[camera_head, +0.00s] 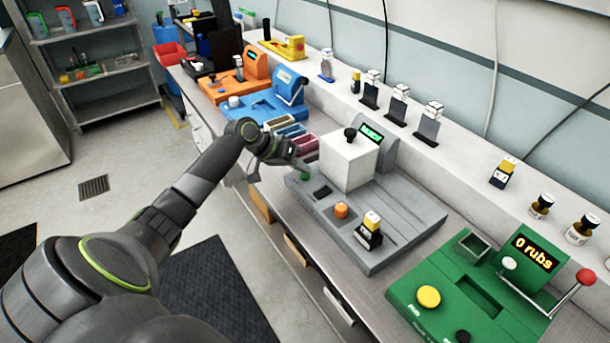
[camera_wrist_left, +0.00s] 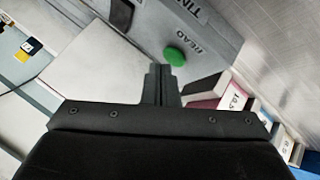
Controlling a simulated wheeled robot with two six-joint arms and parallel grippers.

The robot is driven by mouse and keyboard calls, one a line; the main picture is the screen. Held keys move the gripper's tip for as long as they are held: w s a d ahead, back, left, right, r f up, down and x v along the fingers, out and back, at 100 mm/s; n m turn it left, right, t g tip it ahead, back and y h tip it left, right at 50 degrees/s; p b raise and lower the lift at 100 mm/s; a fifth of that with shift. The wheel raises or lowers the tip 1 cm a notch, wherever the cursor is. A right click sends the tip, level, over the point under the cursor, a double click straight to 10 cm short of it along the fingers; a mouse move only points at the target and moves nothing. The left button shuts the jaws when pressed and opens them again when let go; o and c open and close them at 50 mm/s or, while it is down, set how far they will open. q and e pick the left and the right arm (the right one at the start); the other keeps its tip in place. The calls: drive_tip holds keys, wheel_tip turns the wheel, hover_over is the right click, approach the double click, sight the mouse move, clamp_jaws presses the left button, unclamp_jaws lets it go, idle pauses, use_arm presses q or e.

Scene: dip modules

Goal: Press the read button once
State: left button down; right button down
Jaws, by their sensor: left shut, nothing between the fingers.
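The read button is a round green button (camera_wrist_left: 174,56) beside the printed word READ in the left wrist view. In the head view it shows as a small green spot (camera_head: 304,177) at the near left corner of the grey module (camera_head: 400,222). My left gripper (camera_head: 303,167) is shut and empty, with its tips over that corner. In the left wrist view the closed fingertips (camera_wrist_left: 160,72) point just beside the button. I cannot tell whether they touch it. My right gripper is not in view.
The grey module carries a white box (camera_head: 347,162), a lit green display (camera_head: 370,134), an orange button (camera_head: 341,211) and a small bottle in a black holder (camera_head: 369,232). A green module (camera_head: 470,290) stands to the right, blue (camera_head: 262,104) and orange (camera_head: 232,83) ones to the left.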

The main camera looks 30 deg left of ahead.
sight(301, 176)
use_arm(q)
drive_tip(key=shift+f, duration=0.45)
idle(0.8)
drive_tip(key=shift+r, duration=0.1)
drive_tip(key=shift+r+p, duration=0.75)
wheel_tip(301, 176, up, 5)
drive_tip(key=p, duration=0.5)
idle(0.7)
